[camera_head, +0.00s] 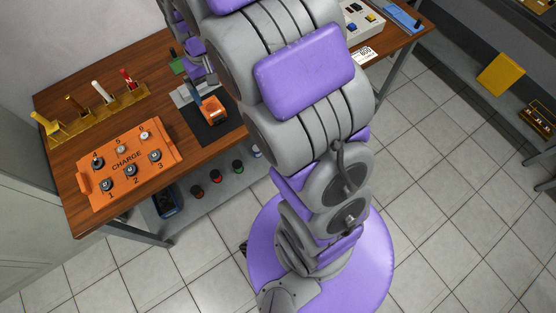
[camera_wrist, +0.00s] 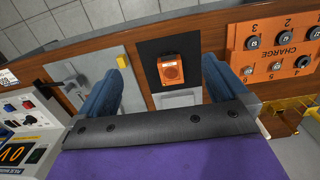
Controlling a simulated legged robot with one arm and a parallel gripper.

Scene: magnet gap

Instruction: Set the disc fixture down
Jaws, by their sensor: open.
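The orange fixture with a round disc face (camera_wrist: 171,71) rests on a black mat (camera_wrist: 148,48) on the wooden table. The head view also shows the fixture (camera_head: 212,111) and mat (camera_head: 203,132), partly hidden by my arm. My gripper (camera_wrist: 166,62) is open, its two blue-grey fingers spread wide to the left and right of the fixture in the wrist view. I see no contact between the fingers and the fixture. A light grey block (camera_wrist: 178,99) lies just nearer than the fixture in the wrist view.
An orange CHARGE panel with numbered knobs (camera_head: 127,160) lies left on the table (camera_head: 60,190). Behind it is a yellow rack (camera_head: 100,118) with upright tools. A control box (camera_head: 362,22) stands at the far right.

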